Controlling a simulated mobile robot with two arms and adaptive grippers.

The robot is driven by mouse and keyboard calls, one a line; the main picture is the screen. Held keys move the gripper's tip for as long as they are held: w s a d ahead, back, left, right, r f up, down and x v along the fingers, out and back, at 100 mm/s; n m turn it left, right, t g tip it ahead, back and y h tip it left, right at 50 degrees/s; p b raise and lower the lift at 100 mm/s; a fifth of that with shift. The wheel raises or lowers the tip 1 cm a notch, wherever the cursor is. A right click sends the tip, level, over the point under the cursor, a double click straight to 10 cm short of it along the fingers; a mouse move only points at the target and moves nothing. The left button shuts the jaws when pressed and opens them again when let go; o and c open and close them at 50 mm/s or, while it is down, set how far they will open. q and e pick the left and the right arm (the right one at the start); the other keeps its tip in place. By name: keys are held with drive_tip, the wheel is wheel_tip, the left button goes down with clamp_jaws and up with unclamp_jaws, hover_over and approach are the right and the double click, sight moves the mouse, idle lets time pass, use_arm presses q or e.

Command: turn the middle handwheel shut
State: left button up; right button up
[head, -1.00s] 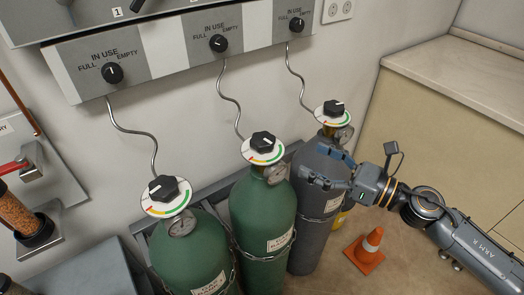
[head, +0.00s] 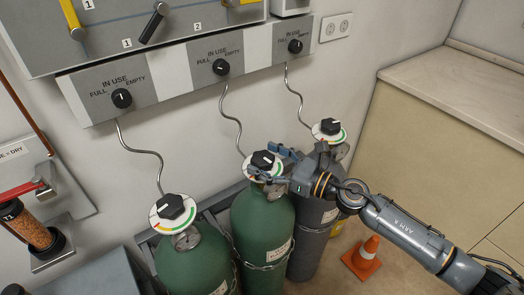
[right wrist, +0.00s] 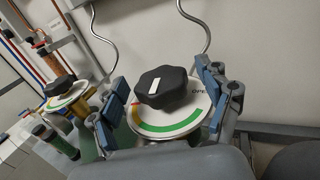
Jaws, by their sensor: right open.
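The middle handwheel (head: 263,160) is a black lobed knob with a white mark. It sits on a white dial (head: 254,171) with a coloured arc, on top of the middle green cylinder (head: 262,225). My right gripper (head: 276,166) is at this handwheel, reaching in from the right. In the right wrist view the handwheel (right wrist: 161,87) stands between the open blue-padded fingers (right wrist: 162,104), with a gap on each side. My left gripper is in neither view.
A left green cylinder with its own handwheel (head: 170,206) and a grey cylinder with handwheel (head: 330,126) flank the middle one. Thin curved pipes (head: 231,115) rise to the wall panel (head: 190,77). An orange cone (head: 362,257) stands on the floor at right.

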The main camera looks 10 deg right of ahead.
drive_tip(key=shift+w+a, duration=0.4)
